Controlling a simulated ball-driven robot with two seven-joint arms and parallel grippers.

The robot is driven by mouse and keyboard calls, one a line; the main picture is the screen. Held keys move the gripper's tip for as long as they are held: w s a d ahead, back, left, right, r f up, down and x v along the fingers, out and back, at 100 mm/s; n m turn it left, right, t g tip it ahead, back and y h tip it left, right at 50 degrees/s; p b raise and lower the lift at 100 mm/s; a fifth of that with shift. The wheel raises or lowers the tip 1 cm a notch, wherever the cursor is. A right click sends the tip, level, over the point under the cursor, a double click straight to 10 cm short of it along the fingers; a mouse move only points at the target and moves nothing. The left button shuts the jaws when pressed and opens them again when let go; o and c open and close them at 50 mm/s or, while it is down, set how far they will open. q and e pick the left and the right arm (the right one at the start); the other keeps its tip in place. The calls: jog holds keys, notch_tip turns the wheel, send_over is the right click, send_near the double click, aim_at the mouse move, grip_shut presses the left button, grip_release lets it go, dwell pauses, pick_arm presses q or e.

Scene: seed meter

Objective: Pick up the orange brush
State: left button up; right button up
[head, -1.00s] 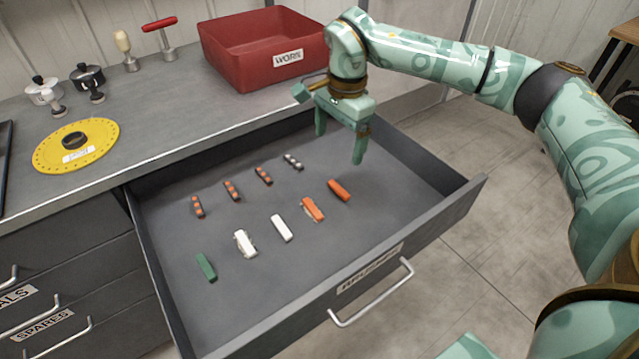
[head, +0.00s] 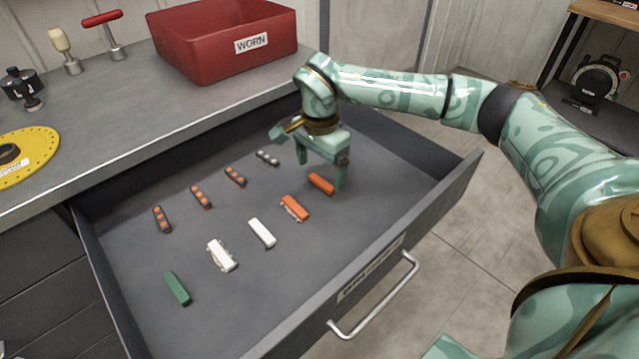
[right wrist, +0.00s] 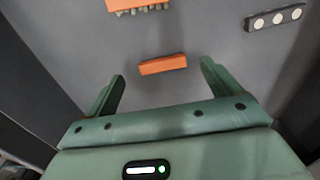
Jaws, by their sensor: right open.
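Two orange pieces lie on the floor of the open drawer. One orange brush (head: 294,208) has pale bristles along its side; its bristled edge also shows at the top of the right wrist view (right wrist: 140,5). The other, a plain orange block (head: 321,184), shows no clear bristles and lies farther right. My right gripper (head: 320,176) is open and empty, pointing down close over the plain block. In the right wrist view, this block (right wrist: 162,65) lies just beyond the fingertips, roughly centred between them and not touched. My left gripper is not in view.
The drawer also holds a green block (head: 177,288), a white bristled brush (head: 222,256), a plain white block (head: 262,233) and several dark dotted strips (head: 201,197). Drawer walls (head: 420,222) surround them. A red WORN bin (head: 200,50) stands on the counter.

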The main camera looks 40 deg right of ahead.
aim_at(319, 183)
jog(key=f+b, duration=0.1)
jog(key=f, duration=0.3)
jog(key=shift+w+f+b, duration=0.2)
jog(key=shift+b, duration=0.2)
jog(key=shift+r, duration=0.25)
jog(key=shift+s, duration=0.1)
jog(key=c, duration=1.1)
jog(key=shift+o, duration=0.2)
